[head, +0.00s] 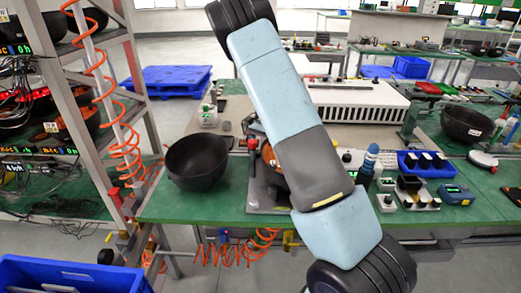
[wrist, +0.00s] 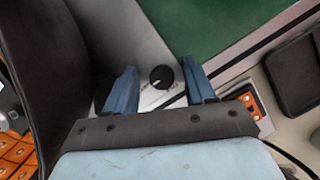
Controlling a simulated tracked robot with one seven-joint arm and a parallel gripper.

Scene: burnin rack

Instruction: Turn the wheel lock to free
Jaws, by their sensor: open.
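A round black knob (wrist: 161,77) with a small white pointer mark sits on a light grey plate (wrist: 150,48) in the wrist view. It appears to be the wheel lock, and its mark points toward the lower left. Any lettering around it is too small to read. My gripper (wrist: 159,66) is open, with one blue finger on each side of the knob. Gaps show between the knob and both fingers. I cannot tell how far the fingertips are above the plate. The knob and my gripper do not show in the head view.
An orange-and-white button panel (wrist: 250,105) and a dark box (wrist: 294,75) lie right of my gripper. Orange keys (wrist: 20,150) show at lower left. In the head view, a green bench (head: 215,205) with a black bowl (head: 198,160) stands ahead, and a rack post (head: 138,75) stands left.

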